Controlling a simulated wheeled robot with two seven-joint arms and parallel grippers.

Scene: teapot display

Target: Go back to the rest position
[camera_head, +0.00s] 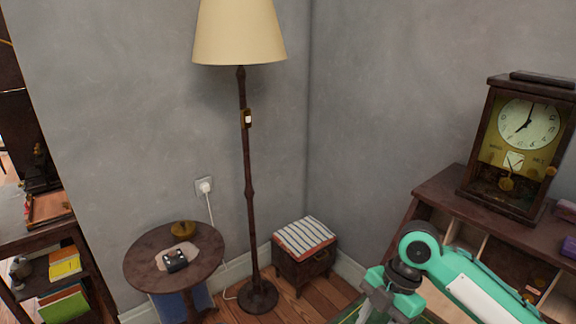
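The task names no object. One of my arms, teal and white, shows at the lower right. It comes in from the right edge, bends at a round joint, and runs down to the bottom edge. Grey and teal parts hang below that joint and are cut off by the frame. I make out no fingertips there. My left arm and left gripper do not show.
A round table (141,263) bears a gold object (183,229) and a small dark device (176,261). Beside it stand a floor lamp (240,32) and a stool with a striped cushion (304,236). A wooden cabinet (450,190) with a clock (525,125) is close to my arm.

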